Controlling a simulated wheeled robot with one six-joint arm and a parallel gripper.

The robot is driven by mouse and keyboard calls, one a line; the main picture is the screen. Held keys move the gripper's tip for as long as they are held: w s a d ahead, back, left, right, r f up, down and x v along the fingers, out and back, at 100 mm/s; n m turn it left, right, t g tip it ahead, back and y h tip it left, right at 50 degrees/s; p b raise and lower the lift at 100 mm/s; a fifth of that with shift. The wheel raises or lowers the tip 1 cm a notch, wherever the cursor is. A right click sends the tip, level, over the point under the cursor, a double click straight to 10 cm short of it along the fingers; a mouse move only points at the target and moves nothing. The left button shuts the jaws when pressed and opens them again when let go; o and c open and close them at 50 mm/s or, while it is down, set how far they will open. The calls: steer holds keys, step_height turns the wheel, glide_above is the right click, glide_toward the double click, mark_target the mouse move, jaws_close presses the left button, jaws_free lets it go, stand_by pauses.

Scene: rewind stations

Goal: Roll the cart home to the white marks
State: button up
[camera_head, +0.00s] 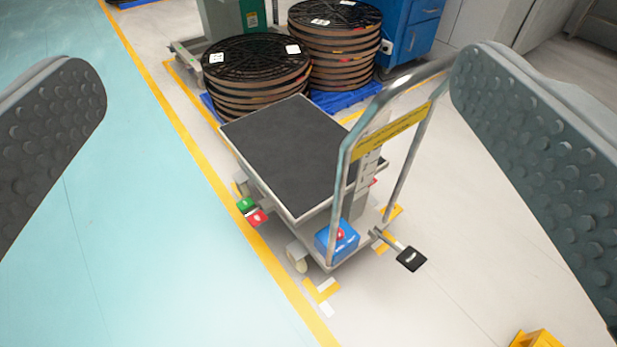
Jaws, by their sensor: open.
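The cart (290,150) stands on the floor ahead, with a dark flat top and a bent metal push handle (343,190) on its near right side. A yellow label (390,132) spans the handle. A white mark (327,309) and a yellow corner mark (320,289) lie on the floor by the cart's near end. Another yellow and white mark (392,212) shows to its right; the cart hides other floor beneath it. My gripper (278,125) is open, its two studded fingers wide apart at the left and right edges. No contact with the cart shows.
Two stacks of dark reels, left (255,75) and right (333,45), stand on blue pallets behind the cart. A blue cabinet (412,28) is beyond. A black pedal (411,259) sticks out right of the cart. A yellow object (536,339) is at bottom right. The turquoise floor at left is clear.

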steer(key=c, duration=0.9)
steer(key=shift+w+d, duration=0.1)
steer(key=c, duration=0.3)
steer(key=w+d+f+m+g, duration=0.1)
steer(key=w+d+f, duration=0.1)
steer(key=w, duration=0.1)
steer(key=w+d+f+m+g, duration=0.2)
steer(key=w+f, duration=0.1)
steer(key=w+d+f+m+g, duration=0.1)
steer(key=w+d+f+m, duration=0.1)
steer(key=w+f, duration=0.1)
steer(key=shift+w+d, duration=0.15)
steer(key=shift+d, duration=0.05)
steer(key=shift+c, duration=0.2)
steer(key=m+t+y, duration=0.2)
steer(key=m+y, duration=0.1)
steer(key=m, duration=0.7)
glide_toward(445, 56)
steer(key=s+d, duration=0.4)
steer(key=x, duration=1.8)
steer(key=shift+s+a, duration=0.1)
steer(key=shift+a, duration=0.05)
